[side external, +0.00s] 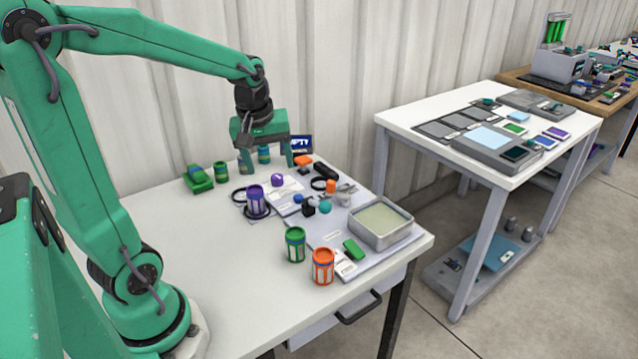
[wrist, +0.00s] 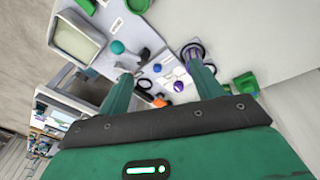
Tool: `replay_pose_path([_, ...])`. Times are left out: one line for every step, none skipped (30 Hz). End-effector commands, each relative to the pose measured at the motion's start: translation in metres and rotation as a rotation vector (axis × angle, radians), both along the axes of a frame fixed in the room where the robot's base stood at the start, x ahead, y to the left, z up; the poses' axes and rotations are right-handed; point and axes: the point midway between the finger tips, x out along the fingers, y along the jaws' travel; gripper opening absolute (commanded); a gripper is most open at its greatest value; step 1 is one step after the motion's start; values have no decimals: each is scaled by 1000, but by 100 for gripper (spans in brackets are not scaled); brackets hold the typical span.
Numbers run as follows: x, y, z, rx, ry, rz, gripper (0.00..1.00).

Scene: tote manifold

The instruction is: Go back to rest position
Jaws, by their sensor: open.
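My gripper (side external: 267,160) is green with a dark wrist. In the side external view it hangs at the back of the white table (side external: 165,235), over the far end of the cluttered area. Its two fingers are spread apart, and I see nothing held between them. In the wrist view my gripper (wrist: 160,88) also shows both fingers apart, with small table items visible beyond them. The arm reaches out from the left, with its forearm high above the table. Whether the fingertips clear the items behind them is hard to tell.
A purple canister (side external: 256,198), a green canister (side external: 295,244) and an orange canister (side external: 323,266) stand on the table. A grey tray (side external: 381,224) sits at the right. Small coloured items lie between. The table's left front is clear. A second table (side external: 400,117) stands to the right.

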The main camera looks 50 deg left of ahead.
Motion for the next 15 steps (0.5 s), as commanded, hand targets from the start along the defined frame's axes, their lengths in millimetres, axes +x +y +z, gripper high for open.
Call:
replay_pose_path([-4,-11,7,15,-17,-62,65])
replay_pose_path([-7,-16,10,24,-25,-98,65])
replay_pose_path([-11,-23,14,35,-35,-147,65])
replay_pose_path([-13,-29,16,43,-42,-184,65])
replay_pose_path([-16,-34,19,53,-50,-220,65])
replay_pose_path([-21,-41,22,66,-60,-270,65])
replay_pose_path([-24,-46,25,75,-69,-306,65])
replay_pose_path([-27,-51,27,84,-76,-343,65])
replay_pose_path([-31,-57,30,97,-87,-391,65])
replay_pose_path([-35,-62,32,107,-95,-427,65])
replay_pose_path([-38,-67,33,117,-103,-463,65])
replay_pose_path([-43,-72,36,131,-114,-510,65])
replay_pose_path([-47,-77,37,140,-122,-548,65])
replay_pose_path([-50,-81,38,151,-130,-583,65])
replay_pose_path([-55,-87,40,165,-141,-631,65])
